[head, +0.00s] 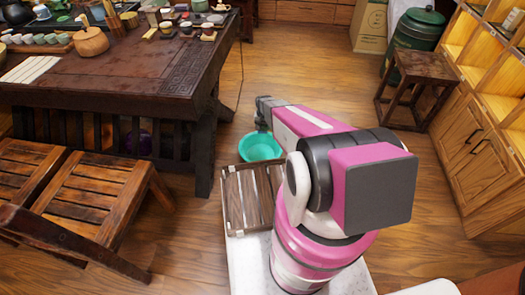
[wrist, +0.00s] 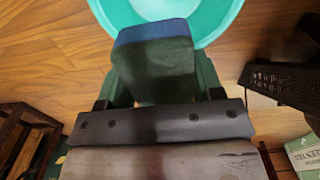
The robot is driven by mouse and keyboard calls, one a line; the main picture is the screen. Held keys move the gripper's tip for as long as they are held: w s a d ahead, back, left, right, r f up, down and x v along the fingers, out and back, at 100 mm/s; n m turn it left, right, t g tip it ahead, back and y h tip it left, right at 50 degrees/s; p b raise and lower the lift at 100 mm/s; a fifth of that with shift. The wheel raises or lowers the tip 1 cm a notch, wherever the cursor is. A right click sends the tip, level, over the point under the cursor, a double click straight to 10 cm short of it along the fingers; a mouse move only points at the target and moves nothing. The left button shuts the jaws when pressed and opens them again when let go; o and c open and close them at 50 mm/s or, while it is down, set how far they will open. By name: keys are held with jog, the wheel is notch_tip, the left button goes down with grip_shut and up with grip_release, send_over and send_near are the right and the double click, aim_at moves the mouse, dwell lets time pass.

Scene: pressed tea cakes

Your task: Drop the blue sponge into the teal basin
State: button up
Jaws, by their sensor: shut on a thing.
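The blue sponge (wrist: 153,62) is in the wrist view, blue along its far edge with a dark green face. My gripper (wrist: 155,80) is shut on it, with a finger on either side. The teal basin (wrist: 218,18) shows at the top of the wrist view, partly hidden by the sponge, which overlaps its near rim there. In the head view the basin (head: 259,147) stands on the wooden floor, and my gripper (head: 262,113) is above it in the picture. The sponge cannot be made out in the head view.
A dark carved tea table (head: 120,70) with tea ware stands left of the basin. Wooden slatted seats (head: 90,190) are at the lower left. A slatted wooden rack (head: 245,195) lies close to the basin. A small stool (head: 420,75) and shelves are at right. Open floor lies behind.

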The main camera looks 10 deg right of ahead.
jog(key=shift+m, duration=0.3)
jog(key=shift+s+f, duration=0.3)
jog(key=shift+f, duration=2.3)
jog(key=shift+s+f, duration=0.25)
jog(key=shift+f, duration=2.3)
jog(key=shift+s+f, duration=0.3)
jog(key=shift+f, duration=2.3)
jog(key=o, duration=0.9)
